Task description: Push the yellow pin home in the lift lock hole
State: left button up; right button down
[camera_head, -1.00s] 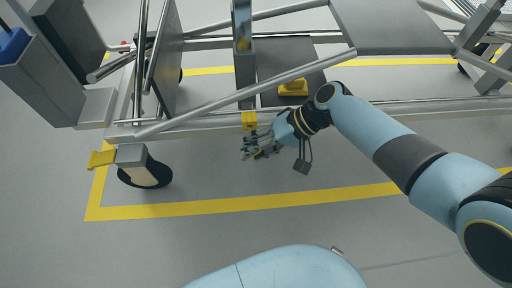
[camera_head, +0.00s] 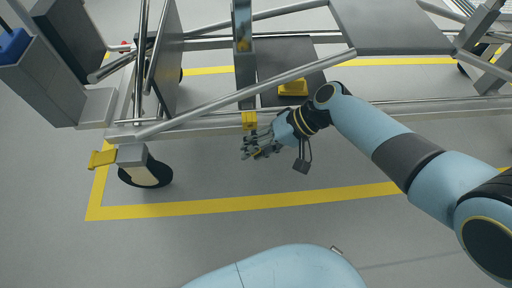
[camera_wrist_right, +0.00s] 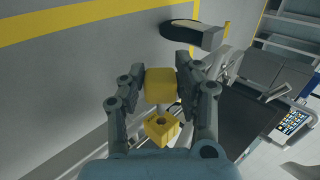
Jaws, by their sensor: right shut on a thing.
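The yellow pin shows its block-like head (camera_wrist_right: 160,84) between the fingertips of my right gripper (camera_wrist_right: 160,80) in the right wrist view. The gripper is shut on it. Just below it in that view is a yellow block with a dark round hole (camera_wrist_right: 161,129), apparently the lift lock. In the head view my right gripper (camera_head: 258,147) is below the cart's front rail, close to the yellow lock block (camera_head: 249,120) on that rail. Only a sliver of the pin shows there between the fingers. The pin's shaft is mostly hidden, and I cannot tell whether its tip enters the hole. My left gripper is not in view.
The metal cart frame (camera_head: 220,130) spans the top, with a diagonal bar (camera_head: 245,93) above the lock. A black caster (camera_head: 146,174) and yellow pedal (camera_head: 102,158) stand left. Another yellow block (camera_head: 293,87) sits behind the rail. Floor in front is clear, with a yellow line (camera_head: 230,205).

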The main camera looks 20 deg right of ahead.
jog(key=shift+w+d+b, duration=0.2)
jog(key=shift+w+b, duration=0.05)
jog(key=shift+w, duration=0.45)
jog(key=shift+w+d+b, duration=0.25)
jog(key=shift+w, duration=0.4)
jog(key=shift+w+d+b, duration=0.2)
jog(key=shift+w+b, duration=0.05)
jog(key=shift+w, duration=0.45)
jog(key=c, duration=0.9)
grip_release()
jog(key=shift+o, duration=0.2)
jog(key=shift+r, duration=0.1)
jog(key=v, duration=1.1)
jog(key=shift+d+r, duration=0.25)
jog(key=shift+d, duration=0.1)
